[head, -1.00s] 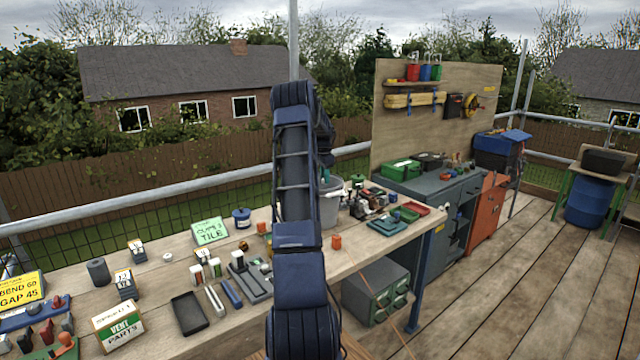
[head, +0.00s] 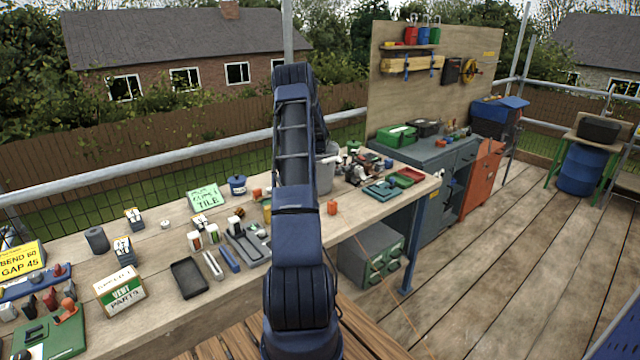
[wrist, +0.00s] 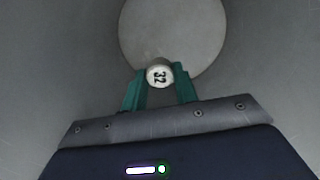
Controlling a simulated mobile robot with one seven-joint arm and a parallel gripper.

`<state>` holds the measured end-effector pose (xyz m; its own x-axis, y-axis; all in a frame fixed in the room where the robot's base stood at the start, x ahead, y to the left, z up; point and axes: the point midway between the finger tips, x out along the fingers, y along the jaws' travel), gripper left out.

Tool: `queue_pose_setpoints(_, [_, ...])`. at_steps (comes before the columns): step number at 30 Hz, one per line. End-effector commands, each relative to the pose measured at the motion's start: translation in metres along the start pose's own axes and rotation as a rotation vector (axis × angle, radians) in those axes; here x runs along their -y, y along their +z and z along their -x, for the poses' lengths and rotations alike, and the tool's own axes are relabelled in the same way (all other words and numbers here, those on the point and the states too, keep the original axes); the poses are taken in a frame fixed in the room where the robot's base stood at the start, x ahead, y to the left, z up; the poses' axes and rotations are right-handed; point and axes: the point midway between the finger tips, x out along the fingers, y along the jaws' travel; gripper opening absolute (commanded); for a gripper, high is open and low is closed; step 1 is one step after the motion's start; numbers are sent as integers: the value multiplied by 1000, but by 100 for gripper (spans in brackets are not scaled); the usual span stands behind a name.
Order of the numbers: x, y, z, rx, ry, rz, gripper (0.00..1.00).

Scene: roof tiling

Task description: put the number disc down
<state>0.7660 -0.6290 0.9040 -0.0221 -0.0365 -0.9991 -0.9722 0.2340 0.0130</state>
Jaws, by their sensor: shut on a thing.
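The number disc (wrist: 159,76) is small and white with a black "32" on its face. My gripper (wrist: 160,80) is shut on it in the wrist view, with a teal finger on each side. Below the disc is a pale round floor (wrist: 172,28) ringed by a smooth grey wall (wrist: 255,60), which looks like the inside of a bucket. The disc seems held above that floor, but the gap is hard to judge. In the head view a grey bucket (head: 327,173) stands on the workbench, partly behind my arm. My gripper and the disc are hidden there.
The wooden workbench (head: 155,245) holds a black tray (head: 189,278), a parts box (head: 119,291), a blue pot (head: 237,185) and a green sign (head: 203,199). Green and red trays (head: 408,177) lie right of the bucket. The deck (head: 500,240) at right is largely clear.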

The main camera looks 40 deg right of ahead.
Motion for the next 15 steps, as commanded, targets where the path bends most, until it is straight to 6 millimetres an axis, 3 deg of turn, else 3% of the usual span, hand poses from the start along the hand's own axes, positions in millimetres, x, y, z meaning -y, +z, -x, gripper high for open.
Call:
queue_pose_setpoints(10, [0,1,-38,1,3,-1,4])
queue_pose_setpoints(15, [0,1,-43,0,0,-1,4])
